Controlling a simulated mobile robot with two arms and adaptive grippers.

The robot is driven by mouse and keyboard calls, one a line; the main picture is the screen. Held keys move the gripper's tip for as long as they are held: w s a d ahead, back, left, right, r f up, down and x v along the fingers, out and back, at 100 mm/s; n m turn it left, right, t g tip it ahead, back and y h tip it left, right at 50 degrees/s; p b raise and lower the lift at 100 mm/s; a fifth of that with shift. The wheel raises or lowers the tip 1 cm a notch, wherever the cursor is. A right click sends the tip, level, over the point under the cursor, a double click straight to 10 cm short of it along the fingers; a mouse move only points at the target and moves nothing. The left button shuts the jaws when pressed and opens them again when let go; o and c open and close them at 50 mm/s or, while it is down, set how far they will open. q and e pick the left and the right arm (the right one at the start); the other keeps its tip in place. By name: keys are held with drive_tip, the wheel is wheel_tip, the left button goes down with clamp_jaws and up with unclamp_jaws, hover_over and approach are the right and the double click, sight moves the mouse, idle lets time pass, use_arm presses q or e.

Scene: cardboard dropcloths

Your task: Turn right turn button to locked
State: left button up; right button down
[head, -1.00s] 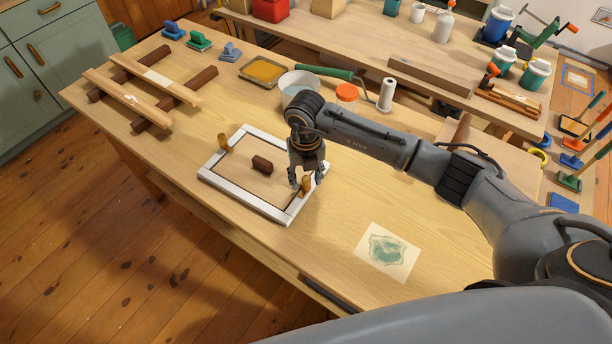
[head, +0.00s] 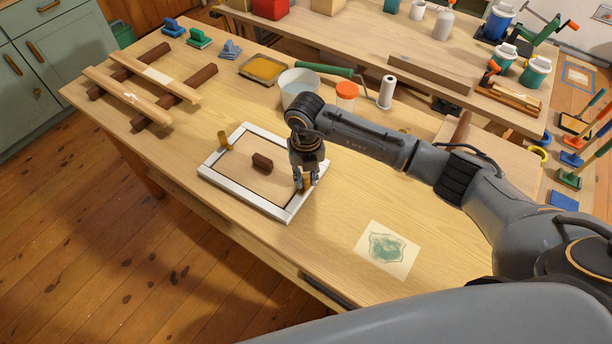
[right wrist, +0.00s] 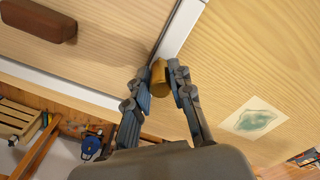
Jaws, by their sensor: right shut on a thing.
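A white-framed panel (head: 212,179) lies flat on the workbench, with a dark brown block (head: 262,163) at its middle. The left turn button (head: 223,140), a small brass-coloured piece, stands on the frame's left side. My right gripper (head: 305,184) is at the frame's right side, its fingers down on either side of the right turn button. In the right wrist view that brass-coloured turn button (right wrist: 159,75) shows between the two fingertips (right wrist: 165,88), which are shut on it. The fingers hide part of it, so I cannot tell its exact angle. My left gripper is not in view.
A sheet with a green print (head: 387,249) lies to the right on the bench (head: 345,215). Wooden bars (head: 130,98) lie at the left.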

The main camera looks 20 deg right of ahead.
drive_tip(key=m, duration=0.8)
drive_tip(key=shift+m, duration=0.3)
drive_tip(key=m+p, duration=0.1)
drive_tip(key=m, duration=0.3)
drive_tip(key=shift+s+d+m, duration=0.1)
drive_tip(key=shift+m, duration=0.2)
drive_tip(key=m+p, duration=0.1)
drive_tip(key=m, duration=0.3)
drive_tip(key=shift+m+p, duration=0.3)
drive_tip(key=c, duration=1.2)
unclamp_jaws()
drive_tip(key=shift+o, duration=0.2)
